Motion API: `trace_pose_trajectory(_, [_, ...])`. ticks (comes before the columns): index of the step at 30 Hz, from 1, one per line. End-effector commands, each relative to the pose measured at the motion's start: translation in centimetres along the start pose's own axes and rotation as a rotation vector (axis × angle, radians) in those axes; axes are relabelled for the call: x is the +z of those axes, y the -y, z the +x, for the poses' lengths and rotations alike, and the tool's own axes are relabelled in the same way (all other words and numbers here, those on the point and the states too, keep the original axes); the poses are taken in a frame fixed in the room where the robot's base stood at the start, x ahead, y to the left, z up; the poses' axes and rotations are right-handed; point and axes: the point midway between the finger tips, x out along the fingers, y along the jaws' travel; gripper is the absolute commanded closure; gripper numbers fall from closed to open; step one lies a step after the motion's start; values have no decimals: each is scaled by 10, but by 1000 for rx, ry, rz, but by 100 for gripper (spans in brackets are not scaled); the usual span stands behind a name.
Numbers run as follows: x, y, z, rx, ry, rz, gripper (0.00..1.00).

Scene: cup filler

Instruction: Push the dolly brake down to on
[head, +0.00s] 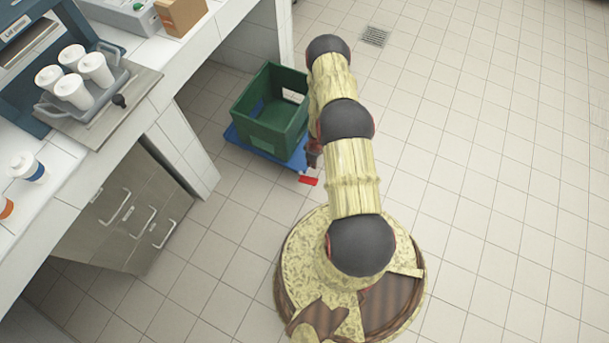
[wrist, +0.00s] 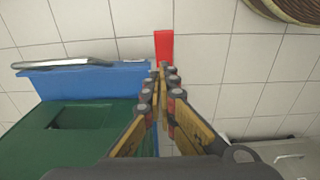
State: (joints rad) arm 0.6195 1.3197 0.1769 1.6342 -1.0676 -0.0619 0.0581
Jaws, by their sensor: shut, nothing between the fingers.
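The dolly (head: 237,139) is a low blue platform on the floor. A red brake pedal (head: 308,180) sticks out at its near right corner. In the wrist view the red brake (wrist: 164,46) lies just beyond my gripper's fingertips, at the edge of the blue dolly (wrist: 92,80). My gripper (wrist: 165,72) is shut and empty, with its tips close to the brake. I cannot tell whether they touch it. In the head view my arm hides most of the gripper. The brake's tilt is hard to tell.
A green crate (head: 272,112) stands on the dolly; it also shows in the wrist view (wrist: 65,150). A grey metal bar (wrist: 62,64) lies along the dolly's edge. A counter (head: 165,75) with a tray of white cups stands to the left. The tiled floor at right is clear.

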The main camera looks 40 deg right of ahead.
Motion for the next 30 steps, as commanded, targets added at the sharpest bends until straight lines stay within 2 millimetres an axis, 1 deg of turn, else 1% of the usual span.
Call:
trace_pose_trajectory(3, [-9,3,0,-6,-36,-7,100])
trace_pose_trajectory(5, [-11,3,0,-6,-43,-5,100])
trace_pose_trajectory(13, [-11,3,0,-6,-42,-2,100])
trace_pose_trajectory(17, [-11,3,6,-6,-42,-2,100])
trace_pose_trajectory(20, [-11,3,18,-7,-41,-2,100])
trace_pose_trajectory(23, [-12,3,36,-6,-41,-2,100])
trace_pose_trajectory(30, [-13,4,85,-7,-41,-3,100])
